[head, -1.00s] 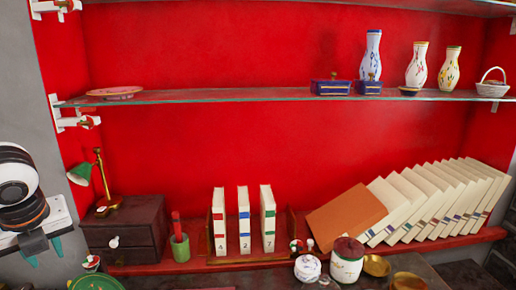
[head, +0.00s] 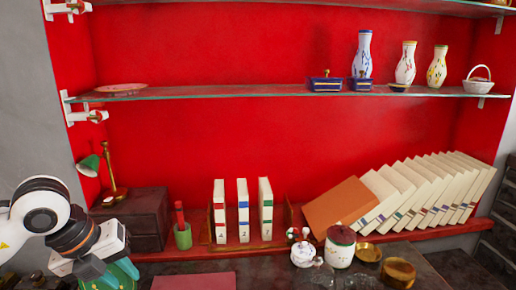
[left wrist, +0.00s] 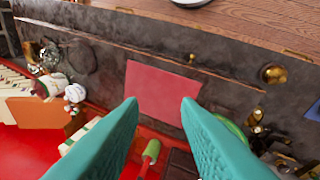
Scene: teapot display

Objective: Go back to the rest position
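My left gripper (head: 105,272) is at the lower left of the head view, its teal fingers beside a green round thing (head: 122,277) in the picture. In the left wrist view, the two teal fingers of my left gripper (left wrist: 160,105) are spread apart with nothing between them. A flat red mat (left wrist: 163,90) shows beyond the fingertips. It also lies at the bottom of the head view (head: 194,281). My right gripper is not in view.
A dark drawer box (head: 133,219) with a green lamp (head: 90,165) stands near my left arm. Three upright books (head: 242,210), leaning books (head: 415,195), a white pot (head: 303,254) and a jar (head: 340,248) stand to the right. A glass shelf (head: 220,95) holds vases above.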

